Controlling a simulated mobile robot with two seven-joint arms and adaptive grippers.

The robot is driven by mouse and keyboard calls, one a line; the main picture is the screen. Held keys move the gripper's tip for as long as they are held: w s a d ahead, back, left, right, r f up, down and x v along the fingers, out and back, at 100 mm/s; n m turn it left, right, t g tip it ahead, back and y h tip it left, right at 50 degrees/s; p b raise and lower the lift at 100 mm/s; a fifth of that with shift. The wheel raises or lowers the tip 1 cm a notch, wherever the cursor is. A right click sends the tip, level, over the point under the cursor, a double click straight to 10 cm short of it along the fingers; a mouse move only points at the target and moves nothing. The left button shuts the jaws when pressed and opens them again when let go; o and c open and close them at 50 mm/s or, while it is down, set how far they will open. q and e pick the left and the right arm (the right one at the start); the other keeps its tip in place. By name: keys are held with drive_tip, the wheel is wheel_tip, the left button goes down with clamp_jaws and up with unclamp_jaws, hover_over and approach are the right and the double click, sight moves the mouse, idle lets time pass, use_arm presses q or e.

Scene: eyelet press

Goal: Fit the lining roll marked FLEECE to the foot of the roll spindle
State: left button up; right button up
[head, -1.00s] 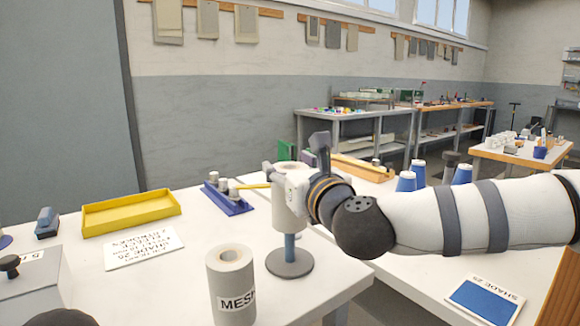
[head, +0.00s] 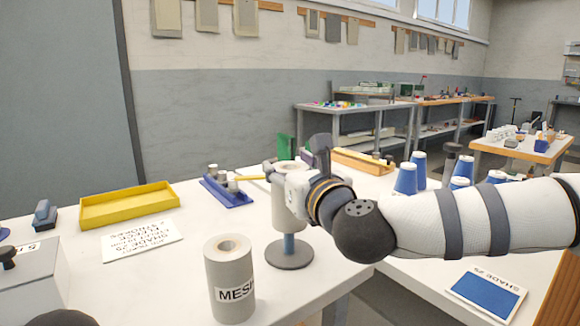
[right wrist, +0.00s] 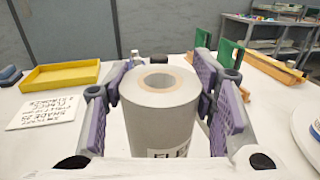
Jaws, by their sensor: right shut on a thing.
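The grey lining roll (head: 288,215) stands upright in my right gripper (head: 318,155). In the right wrist view the roll (right wrist: 160,118) sits between the purple finger pads of the gripper (right wrist: 160,95), and its label, partly cut off, begins with "FL". The roll spindle (head: 289,244) shows as a short blue post on a round grey foot (head: 289,256). The roll is in line with the post, its lower end above the foot with blue post showing between. The roll's bore (right wrist: 159,81) shows no post at its top. My left gripper is not in view.
A second grey roll marked MESH (head: 231,280) stands in front, left of the spindle. A yellow tray (head: 130,206), a printed card (head: 141,239) and a blue rack (head: 228,193) lie left. Blue cones (head: 406,179) and a blue shade card (head: 487,293) are right.

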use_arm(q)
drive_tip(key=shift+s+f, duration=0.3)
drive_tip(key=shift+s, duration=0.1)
use_arm(e)
drive_tip(key=shift+s+f, duration=0.1)
drive_tip(key=shift+f, duration=0.55)
use_arm(q)
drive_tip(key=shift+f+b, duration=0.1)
drive_tip(key=shift+b, duration=0.25)
use_arm(e)
drive_tip(key=shift+s+d+f, duration=0.1)
drive_tip(key=shift+f, duration=0.1)
drive_tip(key=shift+r, duration=0.1)
drive_tip(key=shift+r+p, duration=0.3)
drive_tip(key=shift+r, duration=0.2)
drive_tip(key=shift+w+r+p, duration=0.3)
drive_tip(key=shift+r+p, duration=0.1)
drive_tip(key=shift+r, duration=0.45)
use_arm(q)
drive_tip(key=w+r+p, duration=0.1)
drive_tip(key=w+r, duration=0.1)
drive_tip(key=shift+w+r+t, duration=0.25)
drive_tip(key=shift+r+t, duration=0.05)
use_arm(e)
drive_tip(key=r, duration=0.2)
drive_tip(key=shift+a+r, duration=0.2)
drive_tip(key=shift+r, duration=0.15)
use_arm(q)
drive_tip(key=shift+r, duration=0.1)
